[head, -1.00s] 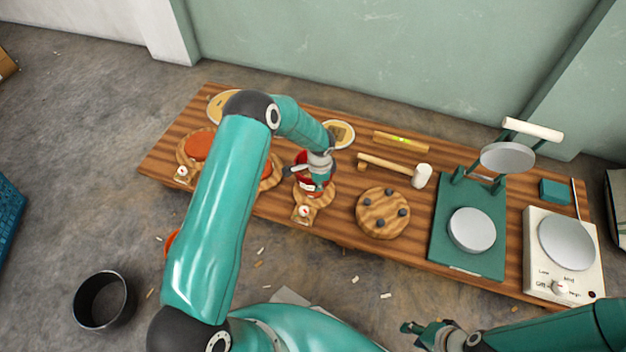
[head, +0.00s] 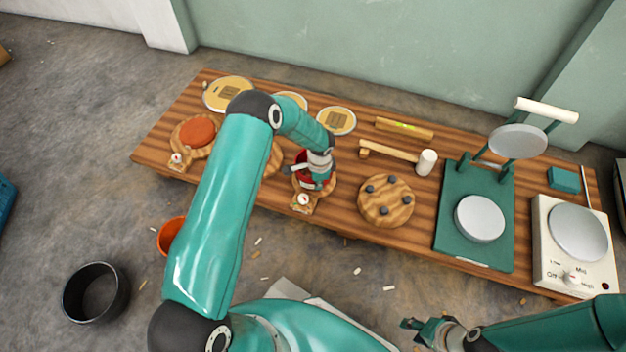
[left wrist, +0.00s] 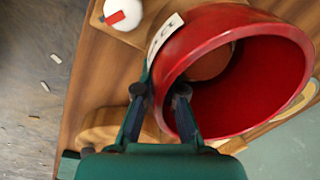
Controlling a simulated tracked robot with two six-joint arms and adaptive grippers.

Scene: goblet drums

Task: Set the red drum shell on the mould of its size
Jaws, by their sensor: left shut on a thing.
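The red drum shell (head: 305,179) is over the rightmost of the round wooden mould boards (head: 327,189), partly hidden by my left gripper (head: 316,184). In the left wrist view the shell (left wrist: 283,75) is large and open towards the camera. My left gripper (left wrist: 160,92) is shut on its wall, one finger inside and one outside. A brownish-orange round surface (left wrist: 210,63) shows through the shell; whether the shell rests fully down I cannot tell. Another mould, an orange disc (head: 198,131), stands at the left. My right gripper (head: 424,328) is low at the front, away from the table.
A middle wooden board (head: 275,160) is mostly behind my arm. A round board with dark pegs (head: 386,201), a mallet (head: 427,162), a green press (head: 451,222) and a hot plate (head: 578,234) stand to the right.

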